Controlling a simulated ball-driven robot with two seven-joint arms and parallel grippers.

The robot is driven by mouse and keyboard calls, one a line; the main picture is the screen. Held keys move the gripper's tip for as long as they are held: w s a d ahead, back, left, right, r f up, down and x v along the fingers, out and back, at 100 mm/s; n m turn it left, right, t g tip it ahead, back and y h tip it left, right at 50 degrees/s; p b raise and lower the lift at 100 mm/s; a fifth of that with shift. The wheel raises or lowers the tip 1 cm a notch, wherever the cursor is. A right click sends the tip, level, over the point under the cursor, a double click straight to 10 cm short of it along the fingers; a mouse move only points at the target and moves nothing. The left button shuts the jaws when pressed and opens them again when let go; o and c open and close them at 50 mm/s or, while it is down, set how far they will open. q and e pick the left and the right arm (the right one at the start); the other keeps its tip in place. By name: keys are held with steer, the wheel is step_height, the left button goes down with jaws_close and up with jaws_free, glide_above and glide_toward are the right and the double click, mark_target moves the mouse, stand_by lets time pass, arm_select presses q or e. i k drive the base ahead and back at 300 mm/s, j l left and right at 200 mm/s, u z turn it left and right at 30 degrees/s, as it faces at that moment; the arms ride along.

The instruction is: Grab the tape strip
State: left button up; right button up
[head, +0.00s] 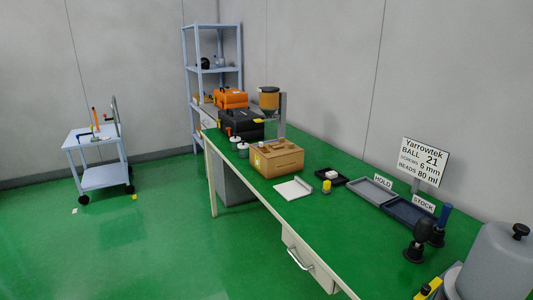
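I cannot pick out a tape strip with certainty. Small yellow patches show on the cardboard box (280,160) and on the black case (240,125). A small yellow piece (134,197) and a small white piece (74,211) lie on the floor near the cart. A yellow and black item (428,289) shows at the bottom right, partly cut by the frame edge; what it is I cannot tell. Neither of my grippers is in view.
A long green-topped workbench (330,236) runs along the wall. A cart (104,178) stands left; the floor between is clear.

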mark_target(261, 147)
steer(key=i+j+z, duration=0.2)
steer(key=z, duration=0.3)
steer(key=i+j+z, duration=0.7)
steer(key=i+j, duration=0.25)
steer(key=j, duration=0.1)
